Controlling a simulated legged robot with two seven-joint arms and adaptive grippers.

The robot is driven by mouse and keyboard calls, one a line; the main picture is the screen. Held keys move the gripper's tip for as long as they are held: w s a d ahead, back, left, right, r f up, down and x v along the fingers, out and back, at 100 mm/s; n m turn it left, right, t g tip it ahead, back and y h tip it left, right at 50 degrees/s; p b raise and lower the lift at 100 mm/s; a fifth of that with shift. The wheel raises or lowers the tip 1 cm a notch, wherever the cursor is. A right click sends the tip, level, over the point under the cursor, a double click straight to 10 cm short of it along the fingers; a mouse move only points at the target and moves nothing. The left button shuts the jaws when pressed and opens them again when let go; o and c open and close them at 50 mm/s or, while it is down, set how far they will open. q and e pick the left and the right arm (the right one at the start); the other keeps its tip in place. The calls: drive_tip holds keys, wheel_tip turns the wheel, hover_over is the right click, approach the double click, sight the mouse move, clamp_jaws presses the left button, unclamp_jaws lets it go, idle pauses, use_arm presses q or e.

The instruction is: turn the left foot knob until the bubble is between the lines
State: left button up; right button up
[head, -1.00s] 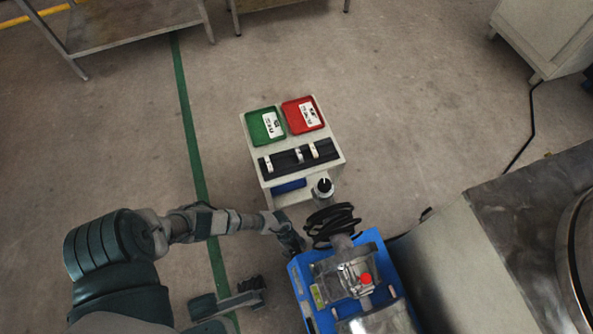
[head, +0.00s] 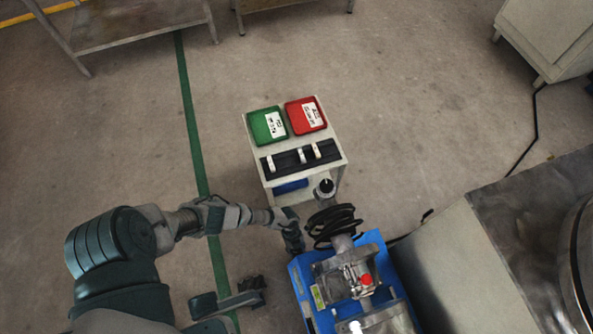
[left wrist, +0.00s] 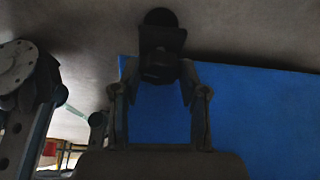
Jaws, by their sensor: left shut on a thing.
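A blue machine base (head: 302,296) with a metal machine (head: 342,280) on it stands at the bottom middle of the head view. My left gripper (head: 295,243) is at the base's far left corner. In the left wrist view, my left gripper (left wrist: 163,80) is shut on a dark foot knob (left wrist: 160,62) beside the blue base wall (left wrist: 250,110). The knob is hidden in the head view. I cannot make out the bubble or its lines in either view.
A small stand (head: 258,158) beyond the base carries a green tray (head: 257,122), a red tray (head: 294,116) and a black holder (head: 281,162). A metal-topped cabinet (head: 505,215) stands at right.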

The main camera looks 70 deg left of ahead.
use_arm(q)
drive_tip(key=shift+w+a+m+g, duration=0.1)
drive_tip(key=shift+m+g, duration=0.3)
drive_tip(key=shift+m, duration=0.65)
drive_tip(key=shift+w+a+m+g, duration=0.1)
drive_tip(key=shift+m+g, duration=0.3)
drive_tip(key=shift+m, duration=0.65)
drive_tip(key=shift+y, duration=0.3)
drive_tip(key=o, duration=1.1)
drive_tip(key=shift+f, duration=0.1)
drive_tip(key=shift+d, duration=0.1)
drive_tip(key=shift+r, duration=0.2)
drive_tip(key=v, duration=1.1)
drive_tip(key=shift+w+a+r, duration=0.1)
drive_tip(key=shift+a+r, duration=0.1)
drive_tip(key=shift+a, duration=0.15)
